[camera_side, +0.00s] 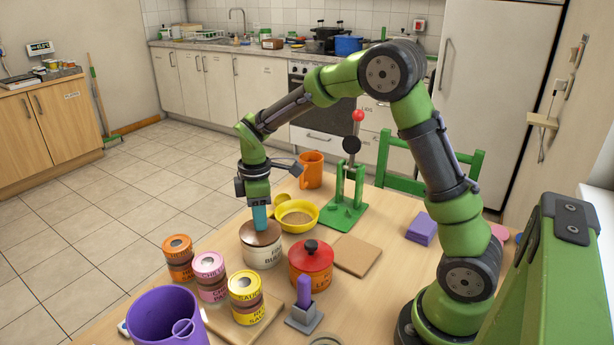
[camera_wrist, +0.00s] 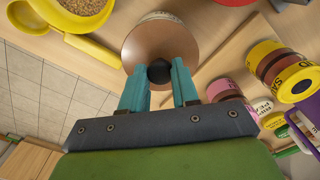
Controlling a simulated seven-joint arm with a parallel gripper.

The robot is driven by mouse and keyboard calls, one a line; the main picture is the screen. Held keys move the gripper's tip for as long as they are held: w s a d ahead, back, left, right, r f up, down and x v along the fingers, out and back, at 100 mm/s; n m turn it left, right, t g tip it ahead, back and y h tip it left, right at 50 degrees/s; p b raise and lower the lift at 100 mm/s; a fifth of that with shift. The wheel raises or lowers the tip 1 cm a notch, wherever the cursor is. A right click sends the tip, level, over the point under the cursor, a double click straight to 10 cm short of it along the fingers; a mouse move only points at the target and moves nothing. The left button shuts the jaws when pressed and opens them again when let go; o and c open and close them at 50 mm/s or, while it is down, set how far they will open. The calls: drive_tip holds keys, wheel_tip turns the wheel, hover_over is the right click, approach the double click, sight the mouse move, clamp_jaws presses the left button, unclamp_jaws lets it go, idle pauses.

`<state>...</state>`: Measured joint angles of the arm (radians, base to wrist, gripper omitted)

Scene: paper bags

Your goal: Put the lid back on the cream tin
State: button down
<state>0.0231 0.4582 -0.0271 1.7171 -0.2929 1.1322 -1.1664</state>
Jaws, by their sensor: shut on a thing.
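The cream tin (camera_side: 262,253), with dark lettering, stands on the table. Its brown lid (camera_side: 262,233) lies level at the tin's mouth; I cannot tell whether it is fully seated or just above the rim. In the wrist view the lid (camera_wrist: 160,42) is a round brown disc with a black knob (camera_wrist: 159,72). A little of the cream tin (camera_wrist: 160,15) shows past the lid's far edge. My gripper (camera_side: 260,223) points down over the lid, its teal fingers shut on the knob. It also shows in the wrist view (camera_wrist: 159,84). The fingers hide the knob in the side view.
A yellow pan (camera_side: 310,216) with grainy contents sits close behind the tin. A red lidded pot (camera_side: 311,265) stands close at right. Stacked small tins (camera_side: 209,277) and a purple bucket (camera_side: 160,318) are at front left. A green stand (camera_side: 346,212) is behind right.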

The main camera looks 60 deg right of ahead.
drive_tip(key=shift+c, duration=1.4)
unclamp_jaws()
drive_tip(key=shift+r, duration=0.1)
drive_tip(key=shift+r, duration=3.45)
clamp_jaws()
drive_tip(key=shift+f, duration=0.15)
